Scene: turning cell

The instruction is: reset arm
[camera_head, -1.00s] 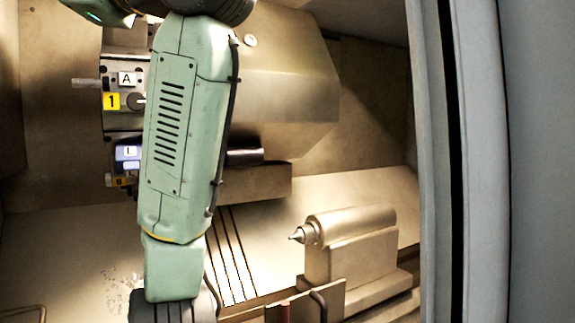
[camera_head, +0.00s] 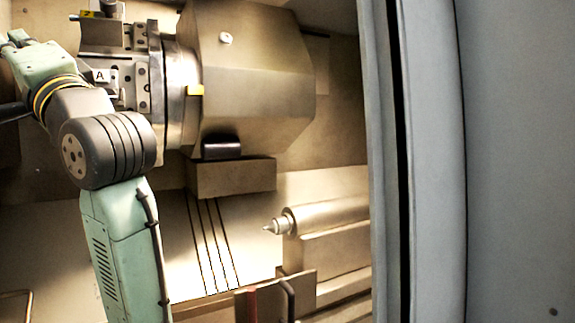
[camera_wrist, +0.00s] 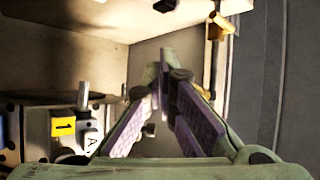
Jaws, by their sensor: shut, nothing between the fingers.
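My gripper (camera_wrist: 160,82) shows in the wrist view with its purple-padded fingers meeting at the tips. It is shut and empty, in free space, with the tool turret at its lower left. In the head view my green arm rises from the lower edge to a dark joint, then bends to the upper left. The fingers cannot be made out in that view.
The tool turret (camera_head: 130,75) with its "A" tag stands beside my arm; the tag (camera_wrist: 92,145) and a yellow "1" plate (camera_wrist: 63,126) show in the wrist view. The pointed tailstock (camera_head: 325,219) stands lower right. A grey door edge (camera_head: 425,160) bounds the right.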

